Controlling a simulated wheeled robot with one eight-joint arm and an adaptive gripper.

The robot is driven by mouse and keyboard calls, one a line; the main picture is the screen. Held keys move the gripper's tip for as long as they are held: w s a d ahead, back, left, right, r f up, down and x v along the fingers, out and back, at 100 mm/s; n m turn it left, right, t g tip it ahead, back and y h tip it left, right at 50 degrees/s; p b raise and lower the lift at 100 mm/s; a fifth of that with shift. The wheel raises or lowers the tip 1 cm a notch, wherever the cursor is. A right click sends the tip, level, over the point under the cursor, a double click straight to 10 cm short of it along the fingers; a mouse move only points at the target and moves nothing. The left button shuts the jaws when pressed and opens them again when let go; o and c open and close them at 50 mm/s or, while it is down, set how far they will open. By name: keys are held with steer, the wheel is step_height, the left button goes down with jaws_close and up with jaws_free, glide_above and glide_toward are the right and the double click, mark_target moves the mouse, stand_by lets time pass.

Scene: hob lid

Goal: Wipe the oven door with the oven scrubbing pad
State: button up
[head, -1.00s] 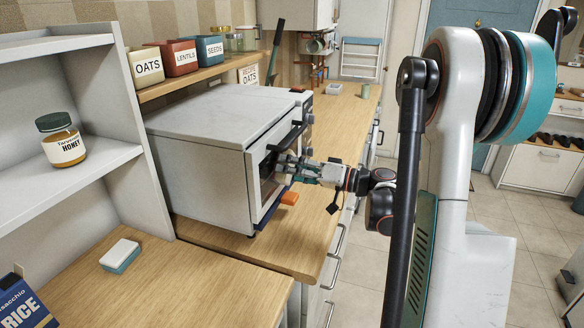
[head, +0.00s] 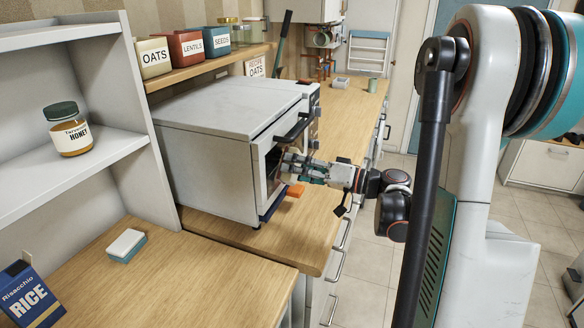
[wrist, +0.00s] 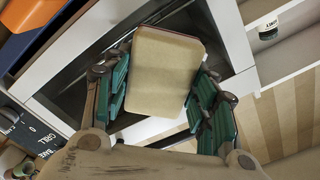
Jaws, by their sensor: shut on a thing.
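The white countertop oven (head: 215,150) stands on the wooden counter with its door (head: 261,178) facing right in the head view. In the wrist view the door shows as a pale frame (wrist: 68,52) around dark glass. My gripper (head: 288,163) is at the front of the door, below its dark handle (head: 293,131). In the wrist view my gripper's teal fingers (wrist: 163,85) are shut on a beige block with a reddish edge, the scrubbing pad (wrist: 166,68). The pad covers part of the door. Whether it touches the glass cannot be told.
An orange item (head: 295,190) lies low beside the oven front, close below my gripper. A white and blue sponge (head: 127,245) lies on the near counter. A honey jar (head: 70,135) stands on the left shelf. The counter beyond the oven is mostly clear.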

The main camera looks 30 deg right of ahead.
steer(key=shift+v, duration=2.25)
steer(key=shift+b+v, duration=0.3)
steer(key=shift+v, duration=1.15)
steer(key=shift+w, duration=0.1)
